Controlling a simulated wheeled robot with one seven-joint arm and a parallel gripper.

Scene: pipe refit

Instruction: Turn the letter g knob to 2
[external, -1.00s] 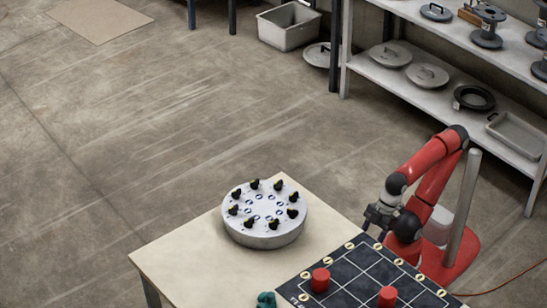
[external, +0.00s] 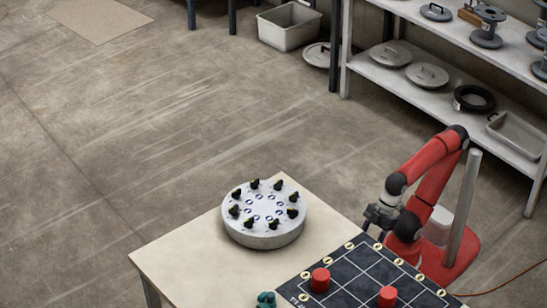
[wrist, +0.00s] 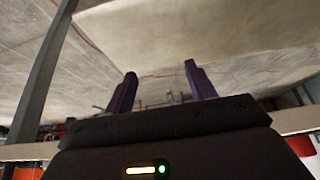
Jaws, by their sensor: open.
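A round, light grey drum (external: 264,240) stands on the table, with several black knobs in a ring on its top. One knob (external: 249,224) is at the near edge of the ring and another (external: 292,213) at the right. Small round blue-and-white marks lie inside the ring, but the letters and numbers are too small to read, so I cannot tell which knob is g. My gripper (external: 376,222) is to the right of the drum, apart from it, by the table's right edge. In the wrist view my gripper (wrist: 160,88) has its two purple fingers apart with nothing between them.
A dark gridded board (external: 350,268) with red cylinders (external: 320,280) (external: 387,296) lies on the table's right part. A teal object (external: 266,299) is at the near edge. The tabletop (external: 190,260) left of the drum is clear. A shelf with metal parts (external: 440,80) stands behind.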

